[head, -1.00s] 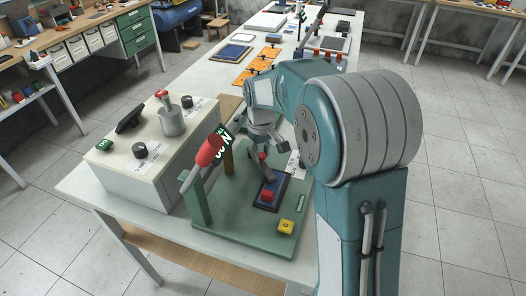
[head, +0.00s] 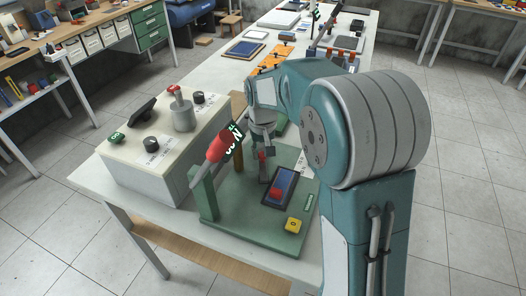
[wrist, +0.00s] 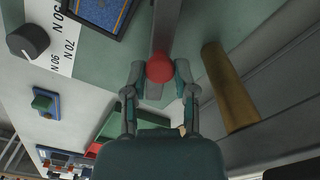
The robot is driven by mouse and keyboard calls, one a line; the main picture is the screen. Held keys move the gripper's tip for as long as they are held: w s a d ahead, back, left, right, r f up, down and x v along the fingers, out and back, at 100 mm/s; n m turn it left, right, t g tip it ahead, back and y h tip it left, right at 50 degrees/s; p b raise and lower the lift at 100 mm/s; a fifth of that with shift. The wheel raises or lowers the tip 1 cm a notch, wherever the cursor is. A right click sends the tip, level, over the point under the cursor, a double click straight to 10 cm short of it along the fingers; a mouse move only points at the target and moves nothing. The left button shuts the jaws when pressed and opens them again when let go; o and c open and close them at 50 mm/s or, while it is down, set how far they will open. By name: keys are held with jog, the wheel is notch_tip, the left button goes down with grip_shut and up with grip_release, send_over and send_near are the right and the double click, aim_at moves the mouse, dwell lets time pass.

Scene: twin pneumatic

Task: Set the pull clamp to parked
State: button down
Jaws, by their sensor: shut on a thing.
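A grey lever with a red knob, which I take for the pull clamp (head: 263,167), stands on the green baseplate (head: 240,222) beside a dark-framed blue pad (head: 289,181). My gripper (head: 261,148) is at its upper end, partly hidden by my arm. In the wrist view, the round red knob (wrist: 160,68) lies between the two fingertips of my gripper (wrist: 160,80), which is shut on it. The grey bar (wrist: 165,30) runs upward in the picture from the knob. The clamp's pivot is hard to make out.
A larger red-gripped lever (head: 217,147) leans up at the plate's left. A wooden post (wrist: 230,88) is close right of my gripper.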

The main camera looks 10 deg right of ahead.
aim_at(261, 154)
jog(key=shift+s+f, duration=0.1)
jog(key=shift+f, duration=0.1)
jog(key=shift+c, duration=2.1)
grip_release()
jog(key=shift+a+r, duration=0.1)
notch_tip(261, 154, up, 12)
